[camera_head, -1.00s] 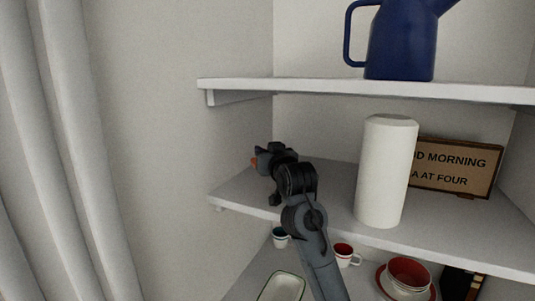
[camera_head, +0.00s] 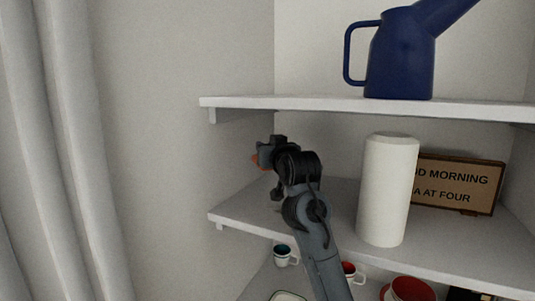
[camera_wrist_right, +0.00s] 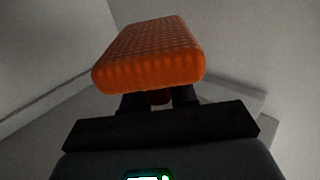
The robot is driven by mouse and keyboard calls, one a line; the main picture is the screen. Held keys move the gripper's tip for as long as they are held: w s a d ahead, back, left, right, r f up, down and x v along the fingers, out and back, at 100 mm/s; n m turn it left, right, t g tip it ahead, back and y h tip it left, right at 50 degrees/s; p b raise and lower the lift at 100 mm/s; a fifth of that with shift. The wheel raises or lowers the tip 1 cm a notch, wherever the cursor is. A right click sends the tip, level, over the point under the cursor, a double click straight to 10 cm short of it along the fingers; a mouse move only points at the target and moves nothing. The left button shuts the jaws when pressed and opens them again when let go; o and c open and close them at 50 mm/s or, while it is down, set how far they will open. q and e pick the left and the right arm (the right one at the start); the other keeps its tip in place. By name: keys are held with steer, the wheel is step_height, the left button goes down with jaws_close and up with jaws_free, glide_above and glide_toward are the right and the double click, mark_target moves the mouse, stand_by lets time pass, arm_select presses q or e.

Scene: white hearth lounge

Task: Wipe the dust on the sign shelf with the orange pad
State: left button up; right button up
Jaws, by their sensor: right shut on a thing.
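The sign shelf (camera_head: 330,236) is the middle white corner shelf. A framed sign (camera_head: 458,184) and a tall white cylinder (camera_head: 387,190) stand on it, the cylinder partly in front of the sign. My right gripper (camera_head: 263,154) is over the left part of this shelf, near the wall. It is shut on the orange pad, of which only a small bit (camera_head: 255,160) shows in the head view. In the right wrist view the textured orange pad (camera_wrist_right: 150,55) sits across the fingers. I cannot clearly make out dust on the shelf. My left gripper is not in view.
The upper shelf (camera_head: 300,103) holds a blue watering can (camera_head: 400,55) and overhangs the sign shelf. Below are a teal-lined cup (camera_head: 281,257), a red-lined cup (camera_head: 349,270) and a red bowl (camera_head: 410,290). A pale curtain (camera_head: 70,150) hangs at the left.

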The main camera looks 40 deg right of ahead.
steer(key=shift+r, duration=0.1)
steer(key=shift+r, duration=1.4)
